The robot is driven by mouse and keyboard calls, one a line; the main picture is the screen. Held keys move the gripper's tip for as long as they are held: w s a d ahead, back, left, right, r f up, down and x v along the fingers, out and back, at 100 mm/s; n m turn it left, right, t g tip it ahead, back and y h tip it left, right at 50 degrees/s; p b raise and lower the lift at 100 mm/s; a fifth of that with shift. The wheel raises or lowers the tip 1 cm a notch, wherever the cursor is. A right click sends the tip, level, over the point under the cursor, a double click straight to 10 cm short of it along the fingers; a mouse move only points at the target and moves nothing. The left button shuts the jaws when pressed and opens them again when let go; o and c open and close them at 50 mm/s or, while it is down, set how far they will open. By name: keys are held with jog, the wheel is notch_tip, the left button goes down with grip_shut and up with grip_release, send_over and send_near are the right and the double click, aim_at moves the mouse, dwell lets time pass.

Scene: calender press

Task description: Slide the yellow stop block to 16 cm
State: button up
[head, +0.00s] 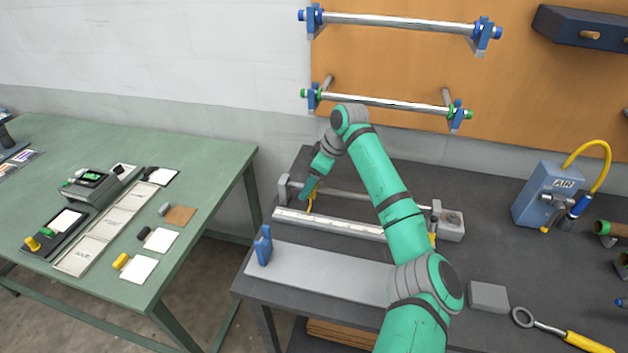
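A measuring fixture stands on the dark bench, with a long white scale strip (330,224) and a metal rod (352,194) behind it. A small yellow piece (311,203), which looks like the stop block, shows near the left end of the rod and scale. My gripper (309,194) points down right at this piece. The fingers are too small and overlapped to tell whether they touch it, or are open or shut. Another small yellow-orange piece (433,240) shows at the right end, partly behind my arm. My arm hides part of the rod and scale; the scale numbers are unreadable.
A blue clamp-like piece (263,246) stands at the left of a grey plate (310,270) in front of the fixture. A grey block (488,296) and a yellow-handled wrench (560,334) lie right. The blue AIR unit (547,195) stands at the back right.

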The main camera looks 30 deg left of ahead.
aim_at(338, 191)
jog(key=shift+c, duration=0.2)
jog(key=c, duration=1.2)
jog(key=shift+o, duration=0.2)
jog(key=shift+w+d, duration=0.35)
jog(key=shift+d, duration=1)
jog(key=shift+w+d, duration=0.35)
jog(key=shift+d, duration=1)
jog(key=shift+w+d, duration=0.35)
jog(key=shift+d, duration=1)
jog(key=o, duration=1.2)
jog(key=v, duration=1)
jog(key=shift+d+r, duration=0.25)
jog(key=shift+r, duration=0.1)
